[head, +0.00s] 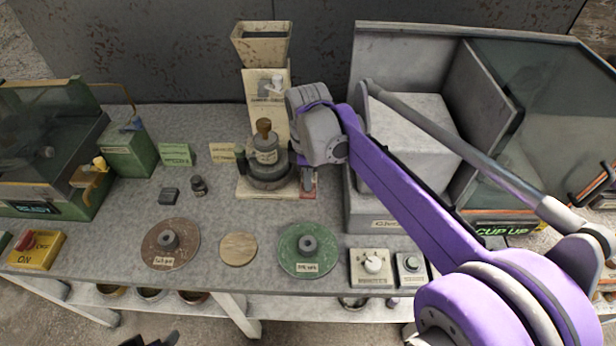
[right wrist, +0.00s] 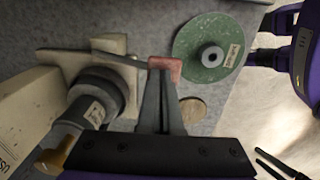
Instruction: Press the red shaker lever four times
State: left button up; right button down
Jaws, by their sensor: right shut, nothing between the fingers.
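The shaker (head: 268,165) is a dark grey round machine with a brown knob, standing on a pale base plate below a hopper. Its red lever (head: 309,184) sticks out at the right side of the base, partly hidden by my right gripper (head: 305,172). In the right wrist view the red lever pad (right wrist: 167,66) lies just beyond the tips of my right gripper (right wrist: 157,72). Those fingers are shut and empty, pointing down at the pad. Whether they touch it I cannot tell. Dark finger-like tips at the bottom edge of the head view may be my left gripper.
A green disc (head: 308,250), a wooden disc (head: 238,249) and a brown disc (head: 170,245) lie along the front of the grey table. A grey cabinet (head: 408,130) stands close on the right. Knob boxes (head: 372,268) sit at the front right edge.

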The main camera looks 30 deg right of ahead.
jog(key=f+t, duration=0.1)
jog(key=f, duration=0.1)
jog(key=s+a+f+t+h+b, duration=0.1)
jog(key=s+f+t+h+b, duration=0.1)
jog(key=f, duration=0.1)
jog(key=shift+s+a+f, duration=0.25)
jog(key=shift+f, duration=0.1)
jog(key=shift+s+f, duration=0.1)
jog(key=shift+f, duration=0.1)
pick_arm(q)
jog(key=f, duration=0.1)
jog(key=s+f, duration=0.1)
jog(key=f, duration=0.1)
jog(key=shift+s+a+f, duration=0.1)
jog(key=shift+s, duration=0.05)
pick_arm(e)
jog(key=shift+a, duration=0.1)
jog(key=shift+r, duration=0.1)
